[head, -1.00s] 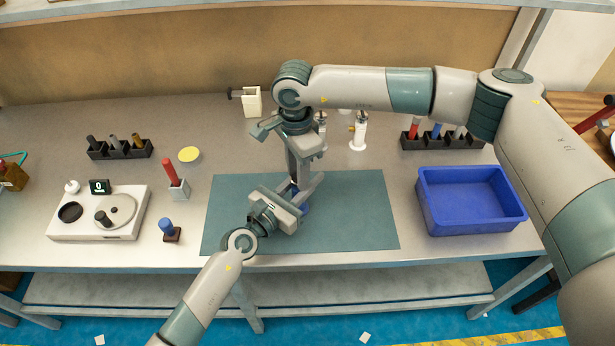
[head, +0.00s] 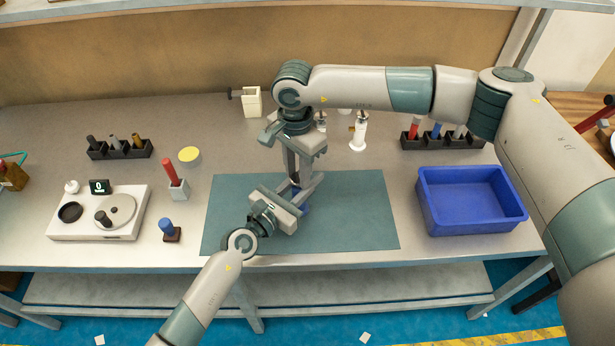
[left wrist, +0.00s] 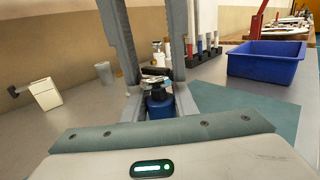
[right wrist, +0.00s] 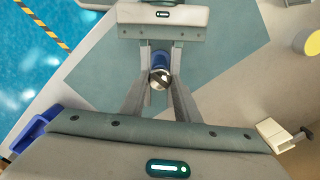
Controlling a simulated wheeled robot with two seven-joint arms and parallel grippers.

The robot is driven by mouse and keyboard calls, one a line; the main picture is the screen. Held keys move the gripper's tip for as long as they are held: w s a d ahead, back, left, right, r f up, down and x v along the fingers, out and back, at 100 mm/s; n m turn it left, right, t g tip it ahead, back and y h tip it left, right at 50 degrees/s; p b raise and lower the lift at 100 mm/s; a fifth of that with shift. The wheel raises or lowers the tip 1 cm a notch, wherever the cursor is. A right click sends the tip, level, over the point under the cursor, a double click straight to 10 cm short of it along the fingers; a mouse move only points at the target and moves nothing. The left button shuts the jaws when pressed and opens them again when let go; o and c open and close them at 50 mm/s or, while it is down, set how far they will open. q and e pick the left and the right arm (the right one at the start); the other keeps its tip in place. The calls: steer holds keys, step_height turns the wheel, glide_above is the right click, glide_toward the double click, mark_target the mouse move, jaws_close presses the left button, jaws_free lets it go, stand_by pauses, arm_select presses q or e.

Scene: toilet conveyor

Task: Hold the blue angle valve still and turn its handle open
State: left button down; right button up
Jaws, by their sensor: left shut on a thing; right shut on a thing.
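The blue angle valve (head: 303,208) stands over the green mat, mostly hidden by my grippers in the head view. In the left wrist view its blue body (left wrist: 160,106) is upright between the fingers of my left gripper (left wrist: 158,100), which is shut on it from the side. Its metal top and handle (right wrist: 160,78) show in the right wrist view. My right gripper (right wrist: 160,82) comes down from above, with its fingertips closed around the handle. In the head view my left gripper (head: 304,194) and right gripper (head: 296,182) meet at the valve.
The green mat (head: 355,215) is otherwise clear. A blue bin (head: 432,218) stands to the right. A white device with a dial (head: 70,232), a red-handled piece in a grey block (head: 179,190) and a blue-topped piece (head: 167,227) stand to the left. Racks and white fittings (head: 358,132) stand behind.

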mark_target(298, 177)
steer(key=shift+n, duration=1.4)
steer(key=o, duration=0.9)
steer(key=shift+o, duration=0.2)
steer(key=shift+r, duration=0.1)
steer(key=shift+r, duration=3.95)
